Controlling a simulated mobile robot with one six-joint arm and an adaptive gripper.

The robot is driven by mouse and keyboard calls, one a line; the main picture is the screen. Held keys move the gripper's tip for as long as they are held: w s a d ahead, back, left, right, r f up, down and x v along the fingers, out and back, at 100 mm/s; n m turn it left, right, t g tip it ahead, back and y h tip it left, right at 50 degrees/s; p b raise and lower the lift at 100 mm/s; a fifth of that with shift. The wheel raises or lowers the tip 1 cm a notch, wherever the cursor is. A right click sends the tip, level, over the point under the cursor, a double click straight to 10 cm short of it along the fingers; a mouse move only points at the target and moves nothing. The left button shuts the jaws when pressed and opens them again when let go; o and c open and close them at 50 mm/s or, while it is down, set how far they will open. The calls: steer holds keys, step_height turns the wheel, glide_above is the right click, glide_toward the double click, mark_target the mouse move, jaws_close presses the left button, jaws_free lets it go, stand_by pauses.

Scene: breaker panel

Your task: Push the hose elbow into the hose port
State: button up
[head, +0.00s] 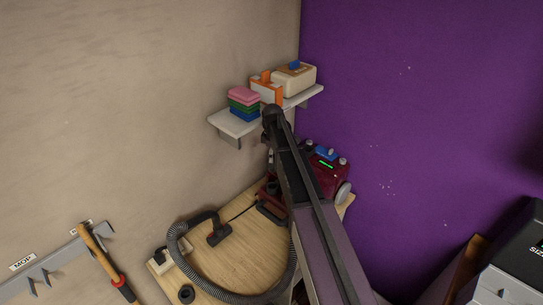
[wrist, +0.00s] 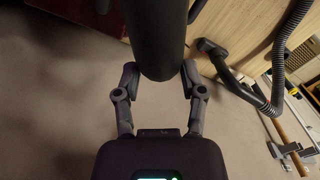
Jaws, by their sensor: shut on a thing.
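In the wrist view my gripper (wrist: 160,76) is shut on a smooth black cylinder, which looks like the hose elbow (wrist: 156,38). One finger touches each side near its rounded near end, and its far part runs out of the picture. In the head view my arm hides the gripper and the elbow. The grey ribbed hose (head: 181,255) curves over the wooden bench and passes behind my arm. It also shows in the wrist view (wrist: 286,45). The red vacuum (head: 328,172) stands at the back of the bench, partly behind my arm. I cannot make out the hose port.
A black nozzle (head: 219,232) lies on the wooden bench (head: 235,265). A wall shelf (head: 234,124) above holds coloured sponges (head: 243,97) and boxes. A tool rail (head: 60,262) with a wooden-handled tool (head: 103,258) is at left. A dark case (head: 522,255) stands at right.

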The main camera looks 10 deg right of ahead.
mark_target(273, 170)
steer(key=shift+f+b, duration=3.9)
steer(key=shift+a+f+b, duration=0.1)
steer(key=shift+f+b, duration=1.85)
steer(key=shift+b, duration=0.05)
steer(key=o, duration=1.3)
steer(key=shift+c, duration=0.2)
steer(key=shift+r+p, duration=4.05)
